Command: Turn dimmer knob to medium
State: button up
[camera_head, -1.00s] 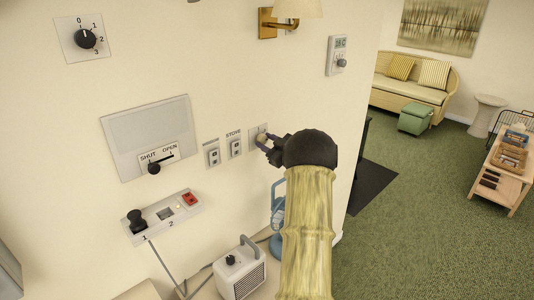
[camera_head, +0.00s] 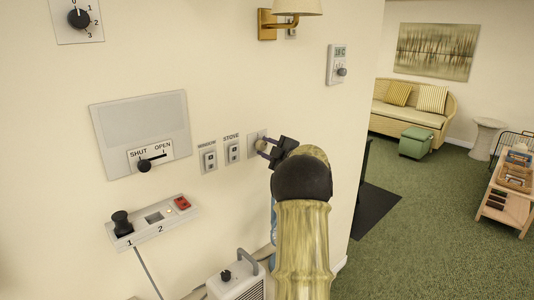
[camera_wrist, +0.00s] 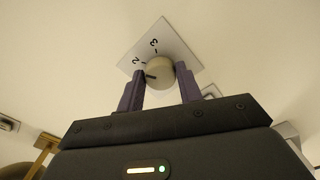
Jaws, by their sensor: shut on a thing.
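A round pale knob (camera_wrist: 160,73) sits on a light square wall plate (camera_wrist: 165,42) in the wrist view. The marks 2 and 3 show on the plate; other marks are hidden. A dark pointer line on the knob faces roughly toward the 2. My gripper (camera_wrist: 161,83) has its two purple-grey fingers on either side of the knob and is shut on it. In the head view my gripper (camera_head: 265,150) reaches the same plate (camera_head: 251,142), right of the STOVE switch; the knob is small there and partly hidden by the fingers.
A thermostat (camera_head: 338,64) and brass lamp (camera_head: 287,18) are above. A white heater (camera_head: 236,283) stands below. Open green carpet (camera_head: 400,250) lies right.

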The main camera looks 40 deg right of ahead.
dwell(0.3)
jog(key=o, duration=1)
jog(key=s+b, duration=0.1)
jog(key=s, duration=0.4)
jog(key=s+d+b, duration=0.1)
jog(key=s, duration=0.5)
jog(key=s+b, duration=0.1)
jog(key=s, duration=0.5)
jog(key=shift+s+d, duration=0.15)
jog(key=shift+s, duration=0.05)
